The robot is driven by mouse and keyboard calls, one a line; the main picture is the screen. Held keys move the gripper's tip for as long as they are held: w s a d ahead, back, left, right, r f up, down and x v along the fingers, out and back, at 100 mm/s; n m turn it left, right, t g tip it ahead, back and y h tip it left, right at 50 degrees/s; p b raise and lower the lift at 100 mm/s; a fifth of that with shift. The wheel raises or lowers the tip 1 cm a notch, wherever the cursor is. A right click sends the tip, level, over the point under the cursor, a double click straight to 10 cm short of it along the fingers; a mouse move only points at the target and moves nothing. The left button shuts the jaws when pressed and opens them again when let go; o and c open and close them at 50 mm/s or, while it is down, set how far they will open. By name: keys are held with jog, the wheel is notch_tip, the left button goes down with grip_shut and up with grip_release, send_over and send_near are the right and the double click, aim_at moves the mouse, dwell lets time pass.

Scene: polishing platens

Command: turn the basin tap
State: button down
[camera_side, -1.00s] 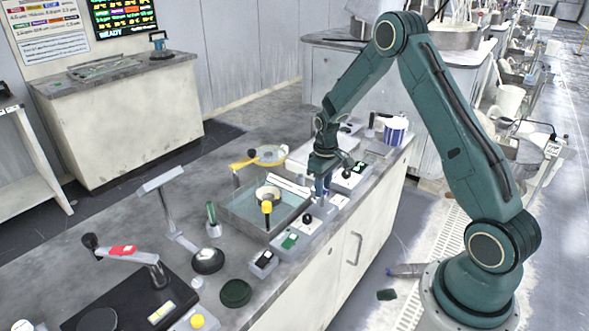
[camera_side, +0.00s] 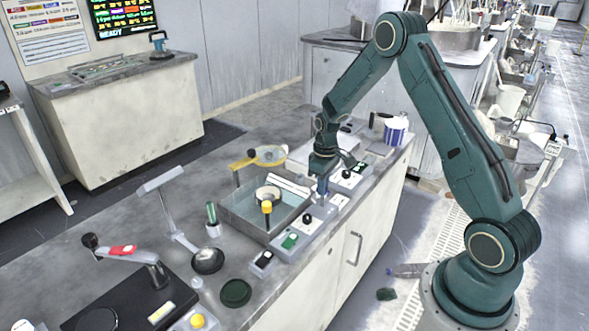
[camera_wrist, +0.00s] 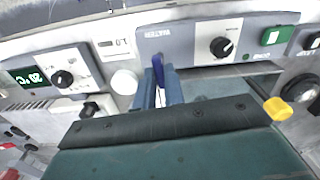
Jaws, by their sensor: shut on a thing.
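The basin tap shows in the wrist view as a dark blue lever (camera_wrist: 158,68) below the word WATER on a grey control panel (camera_wrist: 190,38). My gripper (camera_wrist: 161,88) has its blue fingers on both sides of this lever and is shut on it. In the side view my gripper (camera_side: 322,190) points down at the panel along the front edge of the metal basin (camera_side: 238,222). The tap is too small and too hidden by my fingers to make out there. The lower part of the lever is hidden between the fingers.
A black knob (camera_wrist: 221,47) and a green button (camera_wrist: 273,36) sit right of the tap. A yellow knob (camera_wrist: 278,109) stands nearby. A temperature display (camera_wrist: 28,76) is at left.

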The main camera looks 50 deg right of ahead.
jog(key=shift+n, duration=2.5)
jog(key=c, duration=1.5)
grip_release()
notch_tip(320, 180, up, 14)
jog(key=shift+f, duration=0.1)
